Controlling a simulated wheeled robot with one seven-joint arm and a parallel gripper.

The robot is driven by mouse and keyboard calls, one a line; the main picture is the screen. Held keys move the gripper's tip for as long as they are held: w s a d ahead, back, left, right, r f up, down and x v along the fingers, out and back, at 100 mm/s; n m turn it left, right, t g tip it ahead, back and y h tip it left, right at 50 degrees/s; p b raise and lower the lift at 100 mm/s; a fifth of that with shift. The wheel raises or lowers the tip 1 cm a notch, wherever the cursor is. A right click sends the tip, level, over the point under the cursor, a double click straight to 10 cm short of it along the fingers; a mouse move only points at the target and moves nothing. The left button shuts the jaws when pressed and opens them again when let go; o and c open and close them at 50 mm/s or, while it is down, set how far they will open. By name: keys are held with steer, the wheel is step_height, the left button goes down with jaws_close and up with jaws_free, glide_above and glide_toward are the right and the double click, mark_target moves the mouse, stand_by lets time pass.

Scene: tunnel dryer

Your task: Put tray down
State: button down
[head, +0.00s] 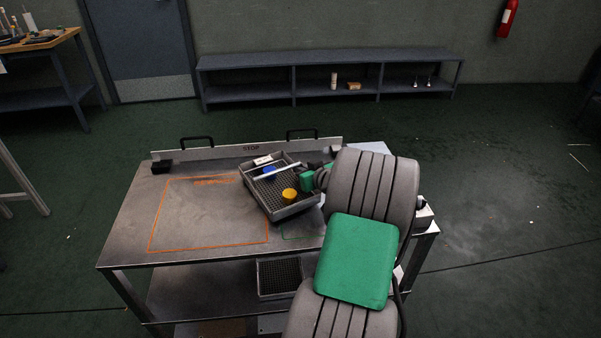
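A grey mesh-bottomed tray (297,209) is at the middle of the metal table (135,235), turned at an angle to the table's edges. My arm hides much of that side, and the fingers are too small to read. I cannot tell whether the tray touches the table.
A plate marked STOP (251,148) with two black handles runs along the table's back edge. The orange-outlined area is mostly bare. Another mesh tray (280,276) is on the lower shelf.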

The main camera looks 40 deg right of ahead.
steer(key=c, duration=2.1)
jaws_free()
steer(key=shift+f, duration=0.5)
steer(key=o, duration=0.5)
steer(key=shift+r, duration=0.1)
steer(key=shift+s+r, duration=0.15)
steer(key=shift+s, duration=0.1)
steer(key=v, duration=1.1)
steer(key=shift+s+a+r, duration=0.1)
steer(key=shift+s, duration=0.2)
